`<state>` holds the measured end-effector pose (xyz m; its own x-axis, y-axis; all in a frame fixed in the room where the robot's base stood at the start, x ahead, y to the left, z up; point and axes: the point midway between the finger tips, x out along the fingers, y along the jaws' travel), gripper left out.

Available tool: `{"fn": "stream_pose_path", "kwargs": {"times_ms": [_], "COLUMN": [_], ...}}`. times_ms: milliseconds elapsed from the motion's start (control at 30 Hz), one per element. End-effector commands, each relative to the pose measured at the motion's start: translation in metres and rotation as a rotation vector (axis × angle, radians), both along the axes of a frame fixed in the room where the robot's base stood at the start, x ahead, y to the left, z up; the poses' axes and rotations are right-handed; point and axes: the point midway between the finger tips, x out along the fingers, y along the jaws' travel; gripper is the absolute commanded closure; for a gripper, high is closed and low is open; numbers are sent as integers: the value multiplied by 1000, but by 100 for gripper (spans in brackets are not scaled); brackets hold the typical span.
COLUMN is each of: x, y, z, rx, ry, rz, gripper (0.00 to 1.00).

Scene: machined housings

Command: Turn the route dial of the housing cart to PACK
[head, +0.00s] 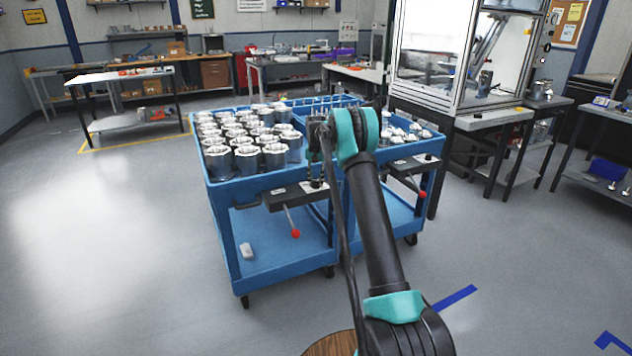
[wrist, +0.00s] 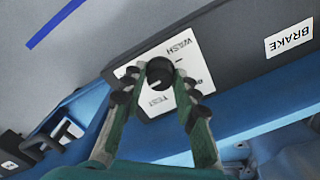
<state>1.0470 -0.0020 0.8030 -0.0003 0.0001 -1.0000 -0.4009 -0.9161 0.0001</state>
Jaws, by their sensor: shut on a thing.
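The housing cart (head: 222,193) is the blue cart at left in the head view, loaded with several pale metal housings (head: 245,160). In the wrist view its route dial is a round black knob (wrist: 160,71) on a white plate (wrist: 150,103). My gripper (wrist: 158,82) is shut on the knob, one finger on each side. I cannot tell where the dial points.
A dark panel with a BRAKE label (wrist: 289,42) lies beside the dial plate. A red-knobbed lever (head: 295,233) sticks out below. A second blue cart (head: 385,205) stands close at right, with its own lever (head: 422,194). Open floor lies left and in front.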

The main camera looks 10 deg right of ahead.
Motion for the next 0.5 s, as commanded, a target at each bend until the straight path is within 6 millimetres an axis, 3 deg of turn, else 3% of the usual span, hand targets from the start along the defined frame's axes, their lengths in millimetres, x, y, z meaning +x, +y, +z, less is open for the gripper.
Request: {"fn": "stream_pose_path", "kwargs": {"times_ms": [500], "x": [0], "y": [0], "z": [0], "rx": [0], "ry": [-1], "rz": [-76], "gripper": [99]}}
